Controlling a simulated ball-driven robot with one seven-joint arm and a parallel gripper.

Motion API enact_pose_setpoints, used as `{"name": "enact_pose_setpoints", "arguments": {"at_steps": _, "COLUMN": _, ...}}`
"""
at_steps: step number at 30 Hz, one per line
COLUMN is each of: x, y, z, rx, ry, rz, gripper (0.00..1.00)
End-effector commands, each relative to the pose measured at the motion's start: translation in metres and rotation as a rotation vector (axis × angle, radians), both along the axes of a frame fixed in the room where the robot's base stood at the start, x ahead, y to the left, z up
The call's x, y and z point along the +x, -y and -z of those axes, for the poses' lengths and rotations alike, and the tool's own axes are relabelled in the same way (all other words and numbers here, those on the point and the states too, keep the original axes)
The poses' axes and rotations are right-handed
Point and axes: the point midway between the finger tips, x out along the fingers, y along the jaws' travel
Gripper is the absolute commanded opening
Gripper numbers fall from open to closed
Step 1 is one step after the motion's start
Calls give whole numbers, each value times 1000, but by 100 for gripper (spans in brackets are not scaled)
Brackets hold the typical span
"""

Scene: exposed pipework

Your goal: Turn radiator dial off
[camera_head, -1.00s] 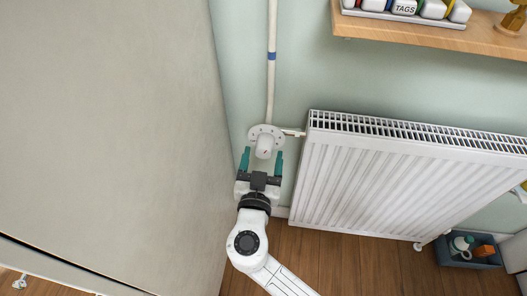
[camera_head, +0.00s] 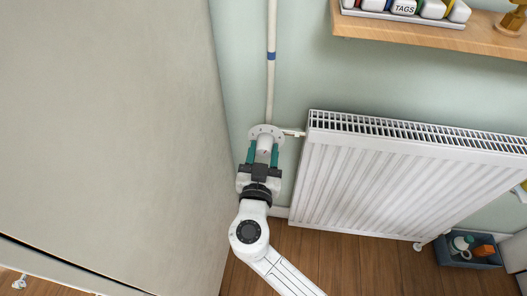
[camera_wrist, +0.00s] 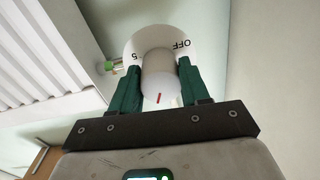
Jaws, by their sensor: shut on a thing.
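The radiator dial (camera_head: 264,143) is a white knob on a round white plate, on the pipe left of the radiator. In the wrist view the dial (camera_wrist: 161,78) has a red mark on its near end, and the plate behind it (camera_wrist: 150,38) shows "OFF" at upper right and "5" at left. My gripper (camera_head: 264,153) has green fingers, one on each side of the knob; the wrist view shows them (camera_wrist: 158,85) shut on it. The rest of the plate's scale is hidden behind the knob and fingers.
The white radiator (camera_head: 400,180) stands to the right of the dial. A large beige panel (camera_head: 110,130) rises close on the left. A wooden shelf (camera_head: 430,35) with boxes is at upper right. A grey bin (camera_head: 467,252) stands on the floor at lower right.

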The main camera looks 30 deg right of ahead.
Motion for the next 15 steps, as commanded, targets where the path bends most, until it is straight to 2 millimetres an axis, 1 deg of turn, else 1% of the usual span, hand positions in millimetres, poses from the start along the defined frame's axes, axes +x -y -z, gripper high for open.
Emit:
{"name": "enact_pose_setpoints", "arguments": {"at_steps": 1, "x": 0, "y": 0, "z": 0, "rx": -1, "ry": -1, "rz": 1, "gripper": 22}}
{"name": "enact_pose_setpoints", "arguments": {"at_steps": 3, "x": 0, "y": 0, "z": 0, "rx": -1, "ry": -1, "rz": 1, "gripper": 15}}
{"name": "enact_pose_setpoints", "arguments": {"at_steps": 10, "x": 0, "y": 0, "z": 1, "rx": -16, "ry": -12, "rz": 1, "gripper": 15}}
{"name": "enact_pose_setpoints", "arguments": {"at_steps": 15, "x": -1, "y": 1, "z": 2, "rx": -68, "ry": -50, "rz": 1, "gripper": 15}}
